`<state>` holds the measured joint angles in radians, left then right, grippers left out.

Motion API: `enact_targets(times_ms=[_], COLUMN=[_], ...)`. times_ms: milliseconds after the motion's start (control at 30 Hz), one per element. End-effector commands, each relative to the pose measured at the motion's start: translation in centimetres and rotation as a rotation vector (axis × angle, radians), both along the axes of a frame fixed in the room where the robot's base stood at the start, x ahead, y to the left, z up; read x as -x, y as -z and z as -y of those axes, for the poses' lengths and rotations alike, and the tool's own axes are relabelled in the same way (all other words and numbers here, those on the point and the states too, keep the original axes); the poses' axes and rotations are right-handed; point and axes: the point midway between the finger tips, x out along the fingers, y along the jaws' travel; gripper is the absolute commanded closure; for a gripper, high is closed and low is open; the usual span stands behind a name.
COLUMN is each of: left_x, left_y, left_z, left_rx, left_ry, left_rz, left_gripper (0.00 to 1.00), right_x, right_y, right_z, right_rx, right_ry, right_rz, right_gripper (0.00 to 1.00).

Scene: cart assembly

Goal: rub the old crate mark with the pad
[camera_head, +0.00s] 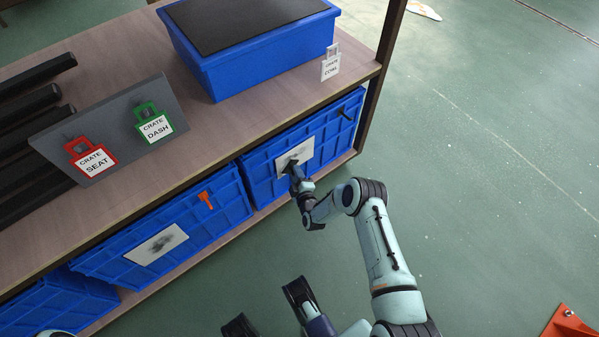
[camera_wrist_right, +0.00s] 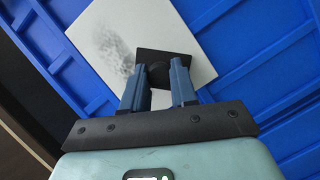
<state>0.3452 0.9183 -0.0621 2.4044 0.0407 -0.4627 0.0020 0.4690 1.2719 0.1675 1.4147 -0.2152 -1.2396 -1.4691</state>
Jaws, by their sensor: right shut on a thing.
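My right gripper (camera_head: 293,170) is shut on the knob of a dark, square pad (camera_wrist_right: 178,65). In the right wrist view my two fingers (camera_wrist_right: 158,78) sit either side of the knob. The pad lies over the white plate (camera_head: 307,149) on the front of the right-hand blue crate (camera_head: 262,172); whether it presses on it I cannot tell. The old crate mark, a grey smudge (camera_wrist_right: 112,48), shows on the plate just left of the pad, and the pad may cover part of it.
The shelf top (camera_head: 228,126) above bears a blue bin (camera_head: 262,69), a board with red and green tags, and dark bars.

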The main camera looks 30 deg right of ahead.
Motion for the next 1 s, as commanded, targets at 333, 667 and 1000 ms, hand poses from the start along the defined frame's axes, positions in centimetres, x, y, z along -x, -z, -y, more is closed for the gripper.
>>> enact_targets(times_ms=[333,667,1000], left_x=[0.1,0.1,0.1], left_y=[-0.8,-1.9,-2.9], left_z=[0.0,0.0,0.0], left_rx=[0.0,-0.001,0.0], left_ry=[0.0,0.0,0.0], left_rz=[0.002,0.005,0.008], left_gripper=[0.57,0.57,0.57], right_x=[0.1,0.4,0.5], right_y=[-0.2,-1.3,-2.4], right_z=[-3.2,-3.4,-3.0], right_rx=[-0.003,-0.001,0.001], right_ry=[-0.009,-0.003,-0.001], right_rz=[0.004,0.003,0.0], right_gripper=[0.97,0.97,0.97])
